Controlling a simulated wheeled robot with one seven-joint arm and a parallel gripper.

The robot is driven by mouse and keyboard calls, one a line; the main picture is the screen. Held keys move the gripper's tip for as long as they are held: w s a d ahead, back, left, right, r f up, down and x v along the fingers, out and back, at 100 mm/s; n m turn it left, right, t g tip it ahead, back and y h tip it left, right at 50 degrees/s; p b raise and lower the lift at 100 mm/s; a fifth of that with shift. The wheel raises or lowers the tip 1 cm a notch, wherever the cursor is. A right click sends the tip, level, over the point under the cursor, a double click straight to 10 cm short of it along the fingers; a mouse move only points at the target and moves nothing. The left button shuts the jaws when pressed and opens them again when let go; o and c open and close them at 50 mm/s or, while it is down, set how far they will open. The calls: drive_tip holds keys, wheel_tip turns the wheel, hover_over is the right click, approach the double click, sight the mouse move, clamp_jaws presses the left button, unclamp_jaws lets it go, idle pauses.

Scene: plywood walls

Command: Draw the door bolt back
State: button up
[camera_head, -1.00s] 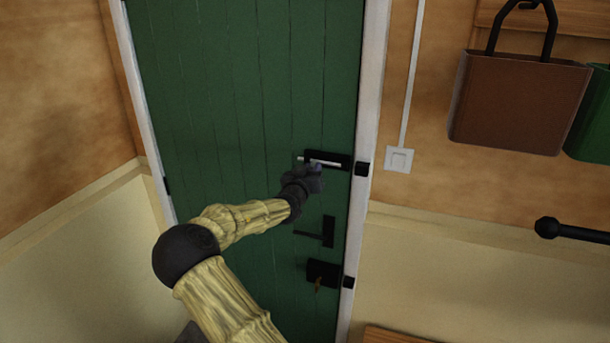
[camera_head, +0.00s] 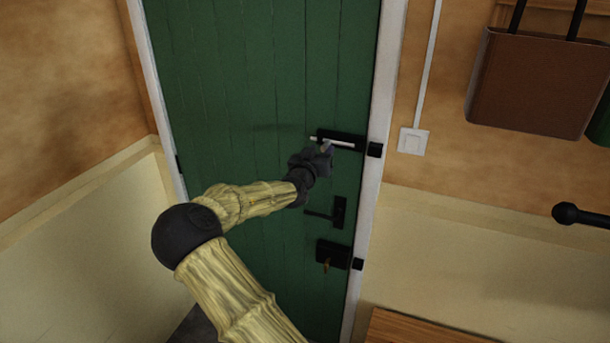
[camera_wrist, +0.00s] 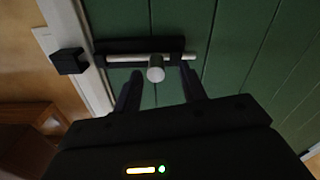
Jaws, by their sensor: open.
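The door bolt is a black plate (camera_head: 345,137) with a silver rod (camera_head: 343,144) on the green door (camera_head: 265,80). It also shows in the wrist view, with the rod (camera_wrist: 120,59) and a round pale knob (camera_wrist: 156,72). The black keeper (camera_head: 375,150) is on the white frame. In the wrist view a gap shows between the rod's end and the keeper (camera_wrist: 70,61), and the other end sticks out past the plate. My gripper (camera_head: 328,150) is open, its fingers (camera_wrist: 159,80) on either side of the knob. I cannot tell whether they touch it.
Below the bolt are a door handle (camera_head: 337,211) and a black lock (camera_head: 333,254) with a key. A light switch (camera_head: 413,141), a brown bag (camera_head: 528,85) and a black round-ended bar (camera_head: 585,215) are on the right wall. A wooden surface (camera_head: 415,328) is at lower right.

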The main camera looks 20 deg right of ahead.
drive_tip(key=b+v, duration=0.4)
drive_tip(key=v, duration=1.1)
drive_tip(key=s+d+f+g+y, duration=0.1)
drive_tip(key=s+f+g+y, duration=0.25)
drive_tip(key=f, duration=0.55)
drive_tip(key=s+d+f+g+y, duration=0.1)
drive_tip(key=s+f+g+y, duration=0.25)
drive_tip(key=f, duration=0.55)
drive_tip(key=s+a+n+g+y, duration=0.1)
drive_tip(key=s+a+n+y, duration=0.1)
drive_tip(key=s+a, duration=0.3)
drive_tip(key=s+a+r+n+g+y, duration=0.1)
drive_tip(key=s+a, duration=0.5)
drive_tip(key=s, duration=0.6)
drive_tip(key=n+g+y, duration=0.1)
drive_tip(key=n+y, duration=0.1)
drive_tip(key=n, duration=0.1)
drive_tip(key=shift+s+a+g, duration=0.15)
drive_tip(key=shift+s+g, duration=0.15)
drive_tip(key=shift+s, duration=0.1)
drive_tip(key=shift+r, duration=0.15)
